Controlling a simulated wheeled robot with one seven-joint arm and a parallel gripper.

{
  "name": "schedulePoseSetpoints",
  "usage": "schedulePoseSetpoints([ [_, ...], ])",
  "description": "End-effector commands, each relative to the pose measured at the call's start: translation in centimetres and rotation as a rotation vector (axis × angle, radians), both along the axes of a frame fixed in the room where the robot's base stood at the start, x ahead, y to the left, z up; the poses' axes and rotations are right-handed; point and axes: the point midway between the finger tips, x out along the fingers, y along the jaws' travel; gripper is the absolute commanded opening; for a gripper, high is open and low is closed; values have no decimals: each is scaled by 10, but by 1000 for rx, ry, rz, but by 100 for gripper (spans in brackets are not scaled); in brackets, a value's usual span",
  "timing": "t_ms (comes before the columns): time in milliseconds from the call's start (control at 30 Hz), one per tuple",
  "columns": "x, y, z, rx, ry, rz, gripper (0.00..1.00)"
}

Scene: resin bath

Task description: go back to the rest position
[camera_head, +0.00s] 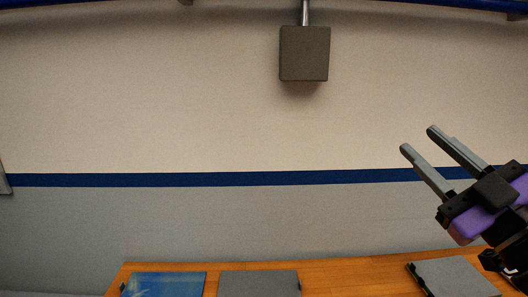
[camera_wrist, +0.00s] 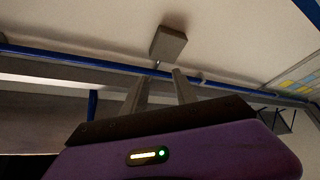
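My gripper (camera_head: 419,140) is at the right of the head view, raised above the table and pointing up and to the left. Its two grey fingers are apart with nothing between them. Nothing is held.
A wooden table (camera_head: 340,272) runs along the bottom, bearing a blue panel (camera_head: 165,284), a grey panel (camera_head: 259,284) and another grey panel (camera_head: 455,278) under my gripper. A grey box (camera_head: 304,53) hangs on a rod before the wall. Space above the table is clear.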

Motion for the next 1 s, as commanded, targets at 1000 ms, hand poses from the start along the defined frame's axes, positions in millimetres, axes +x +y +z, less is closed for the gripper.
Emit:
schedulePoseSetpoints([
  [1000,-170,-16,-275,871,66,-299,34],
])
